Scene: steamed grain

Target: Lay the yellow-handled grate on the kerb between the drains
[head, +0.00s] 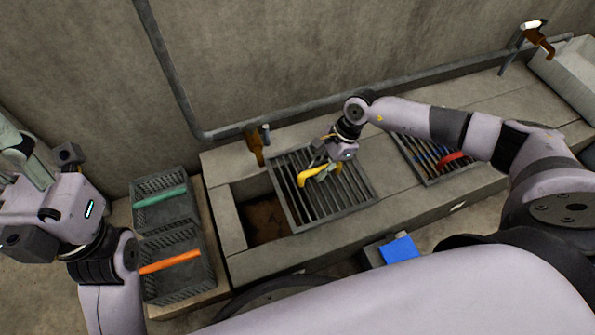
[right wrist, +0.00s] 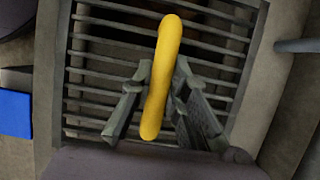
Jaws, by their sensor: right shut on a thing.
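The yellow-handled grate (head: 347,205) is a dark barred square over the right part of the open left drain (head: 262,218). Whether it touches the rim or hangs just above is unclear. My right gripper (head: 322,170) is shut on its yellow handle (head: 313,180); in the right wrist view the handle (right wrist: 163,75) lies between the fingers, bars behind. The right drain is under a grate with a red handle (head: 451,157). The kerb between the drains (head: 384,170) is a bare concrete strip.
Two dark baskets, one with a green handle (head: 160,197) and one with an orange handle (head: 170,262), stand left of the drains. A blue block (head: 399,249) is in front. Brown taps (head: 255,146) and a pipe (head: 350,83) run along the back wall.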

